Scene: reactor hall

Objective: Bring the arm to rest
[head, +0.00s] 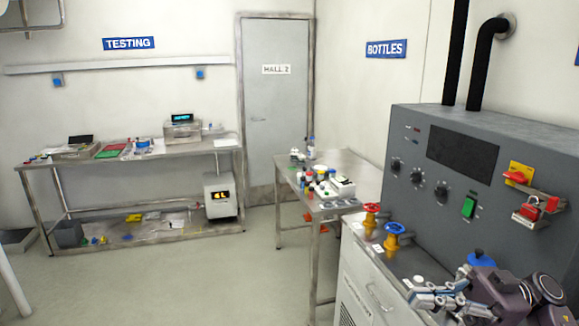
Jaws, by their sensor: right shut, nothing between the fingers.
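My right gripper (418,293) is at the bottom right, over the front part of the grey machine's counter. Its fingers point left and are shut, with nothing seen between them. My right arm runs from it to the lower right corner of the view. My left gripper is not in view.
The grey control cabinet (424,152) rises close behind my gripper. A red valve (371,209) and a blue valve (393,237) stand on the counter to its left. A steel table (352,170) with bottles is beyond. The floor (190,280) at left is clear.

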